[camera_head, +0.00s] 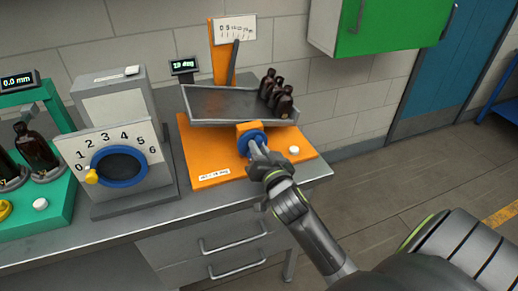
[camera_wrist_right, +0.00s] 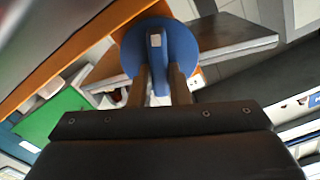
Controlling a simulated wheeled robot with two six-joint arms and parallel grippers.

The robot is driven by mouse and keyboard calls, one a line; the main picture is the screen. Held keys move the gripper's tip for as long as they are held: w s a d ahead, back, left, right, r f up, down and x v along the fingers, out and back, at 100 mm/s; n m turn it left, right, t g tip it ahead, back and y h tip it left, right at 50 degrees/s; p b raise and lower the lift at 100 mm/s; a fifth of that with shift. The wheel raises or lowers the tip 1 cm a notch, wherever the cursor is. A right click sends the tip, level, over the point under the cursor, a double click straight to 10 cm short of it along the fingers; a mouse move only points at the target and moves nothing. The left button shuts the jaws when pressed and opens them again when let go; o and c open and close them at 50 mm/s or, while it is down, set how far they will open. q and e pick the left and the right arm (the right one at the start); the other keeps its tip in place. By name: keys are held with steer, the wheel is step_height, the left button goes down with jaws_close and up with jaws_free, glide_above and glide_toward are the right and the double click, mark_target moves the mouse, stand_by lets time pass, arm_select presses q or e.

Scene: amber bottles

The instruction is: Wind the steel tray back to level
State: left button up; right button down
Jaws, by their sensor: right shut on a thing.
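The steel tray (camera_head: 215,103) is tilted on the orange stand, its right end lower than its left in the head view. Several amber bottles (camera_head: 276,92) stand bunched at its right end. A small display (camera_head: 184,66) behind the tray seems to read 12 deg. A blue knob (camera_head: 243,142) sits on an orange block below the tray. My right gripper (camera_head: 258,150) is at the knob. In the right wrist view its two fingers (camera_wrist_right: 160,85) are shut on a rib of the blue knob (camera_wrist_right: 184,45). My left gripper is not in view.
The orange base (camera_head: 205,165) has a white button (camera_head: 294,150) at its right. To the left stand a grey machine with a numbered dial (camera_head: 119,165) and a green rig (camera_head: 55,205) with amber bottles. A green cabinet (camera_head: 385,25) hangs at upper right.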

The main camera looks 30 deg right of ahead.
steer(key=shift+r+n, duration=0.1)
steer(key=shift+n, duration=0.2)
steer(key=shift+a+r+n+p, duration=0.1)
steer(key=shift+n+p, duration=0.6)
steer(key=shift+n, duration=0.2)
steer(key=n+p, duration=0.1)
steer(key=n, duration=0.1)
steer(key=shift+a+n, duration=0.1)
steer(key=shift+n, duration=0.2)
steer(key=n+p, duration=0.1)
steer(key=n, duration=0.2)
steer(key=shift+w+a+n+p, duration=0.1)
steer(key=shift+a+n+p, duration=0.1)
steer(key=shift+n+p, duration=0.15)
steer(key=n+p, duration=0.1)
steer(key=n, duration=0.2)
steer(key=shift+a+n, duration=0.15)
steer(key=shift+n, duration=0.1)
steer(key=n, duration=0.1)
steer(key=n+p, duration=0.1)
steer(key=n, duration=0.1)
steer(key=n+p, duration=0.1)
steer(key=n, duration=0.1)
steer(key=shift+a+f, duration=0.15)
steer(key=shift+f, duration=0.2)
steer(key=n, duration=0.2)
steer(key=n+p, duration=0.1)
steer(key=n, duration=0.3)
steer(key=shift+f, duration=0.35)
